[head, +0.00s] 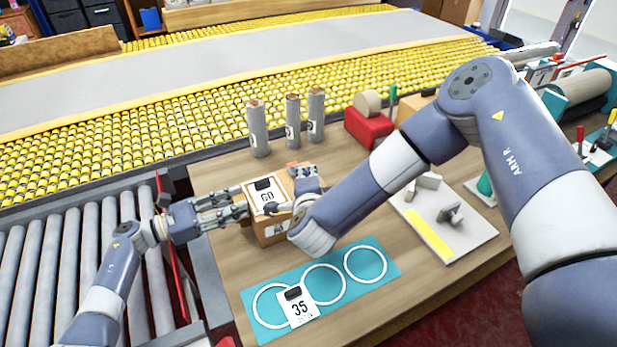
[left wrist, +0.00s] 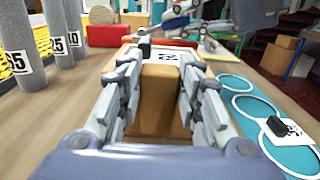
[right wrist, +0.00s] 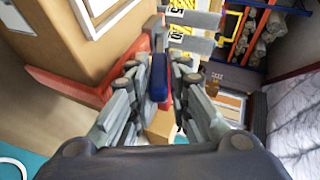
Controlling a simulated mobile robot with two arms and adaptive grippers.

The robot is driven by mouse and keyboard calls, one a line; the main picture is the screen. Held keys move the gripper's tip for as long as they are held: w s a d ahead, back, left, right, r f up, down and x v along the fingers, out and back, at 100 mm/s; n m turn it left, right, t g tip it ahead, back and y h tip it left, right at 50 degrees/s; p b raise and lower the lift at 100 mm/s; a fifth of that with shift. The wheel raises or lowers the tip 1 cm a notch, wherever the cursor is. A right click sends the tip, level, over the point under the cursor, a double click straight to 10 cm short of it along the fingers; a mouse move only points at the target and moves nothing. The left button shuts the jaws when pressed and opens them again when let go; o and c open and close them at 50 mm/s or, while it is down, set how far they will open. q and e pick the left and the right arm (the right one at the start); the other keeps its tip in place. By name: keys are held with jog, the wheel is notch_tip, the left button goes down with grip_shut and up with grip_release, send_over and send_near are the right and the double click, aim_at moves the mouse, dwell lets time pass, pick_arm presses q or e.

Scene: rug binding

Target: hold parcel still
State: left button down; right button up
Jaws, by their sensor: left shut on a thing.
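The parcel (head: 273,230) is a brown cardboard box with a white label and a black clip on top, standing on the wooden table. My left gripper (head: 243,210) is shut on it from the left. In the left wrist view the fingers lie along both sides of the parcel (left wrist: 160,105). My right gripper (head: 300,192) is beside the parcel's right side. The forearm partly hides this in the head view.
Three grey cylinders (head: 292,122) and a red tape dispenser (head: 368,128) stand behind. A pale board (head: 470,240) with small items lies right. Rollers (head: 60,265) run left.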

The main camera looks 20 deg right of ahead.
jog(key=shift+o, duration=1.1)
pick_arm(q)
jog(key=shift+w+d, duration=0.1)
pick_arm(e)
jog(key=shift+w, duration=0.15)
jog(key=shift+d, duration=0.1)
jog(key=shift+r, duration=0.1)
jog(key=v, duration=1.2)
pick_arm(q)
jog(key=c, duration=1.1)
grip_release()
jog(key=shift+o, duration=0.2)
jog(key=shift+a, duration=0.2)
